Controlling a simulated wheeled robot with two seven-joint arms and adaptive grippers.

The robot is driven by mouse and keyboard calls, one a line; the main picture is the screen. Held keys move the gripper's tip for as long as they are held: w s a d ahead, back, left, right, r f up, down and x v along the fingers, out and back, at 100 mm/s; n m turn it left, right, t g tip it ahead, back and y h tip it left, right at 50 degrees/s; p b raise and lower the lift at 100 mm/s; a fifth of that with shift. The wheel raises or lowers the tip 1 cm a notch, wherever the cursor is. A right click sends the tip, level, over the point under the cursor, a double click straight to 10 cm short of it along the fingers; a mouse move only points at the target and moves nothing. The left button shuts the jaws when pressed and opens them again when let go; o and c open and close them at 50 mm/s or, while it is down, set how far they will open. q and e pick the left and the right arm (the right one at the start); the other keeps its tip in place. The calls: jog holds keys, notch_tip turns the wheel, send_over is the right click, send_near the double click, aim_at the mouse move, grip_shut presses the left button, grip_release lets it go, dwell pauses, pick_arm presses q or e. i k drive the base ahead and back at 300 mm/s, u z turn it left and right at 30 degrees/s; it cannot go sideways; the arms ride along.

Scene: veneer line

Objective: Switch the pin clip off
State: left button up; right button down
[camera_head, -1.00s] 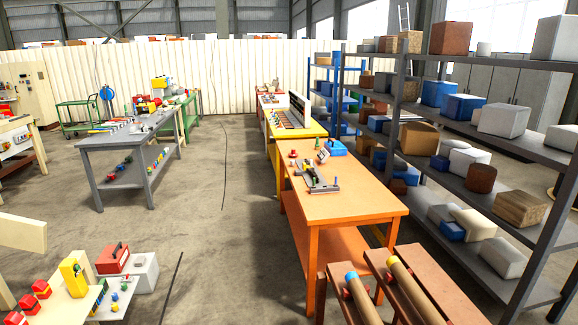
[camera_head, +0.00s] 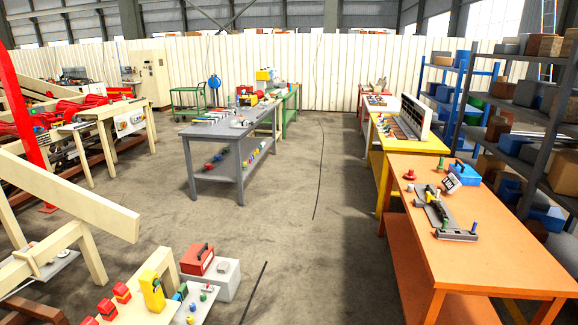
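I cannot make out a pin clip for certain in this view. Small devices that could include it are too small to tell apart. An orange table (camera_head: 508,258) at the right bears a grey metal fixture (camera_head: 438,215) with a black handle, a blue box (camera_head: 465,172), a red knob piece (camera_head: 409,175) and small green and blue pegs. At the lower left, a pale bench (camera_head: 140,313) bears a yellow block (camera_head: 152,291), several red blocks and a small plate with coloured knobs (camera_head: 190,304). Neither of my grippers is in view.
A grey table (camera_head: 222,133) with small parts stands mid-left. A yellow table (camera_head: 408,143) stands behind the orange one. Dark shelves (camera_head: 545,115) line the right. Pale beams (camera_head: 70,195) jut in at left. The central floor (camera_head: 290,215) is clear, with dark cables lying on it.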

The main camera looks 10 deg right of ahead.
aim_at(428, 197)
jog(key=z, duration=0.1)
jog(key=i, duration=2)
jog(key=z, duration=0.85)
jog(key=i, duration=1.65)
jog(key=z, duration=0.45)
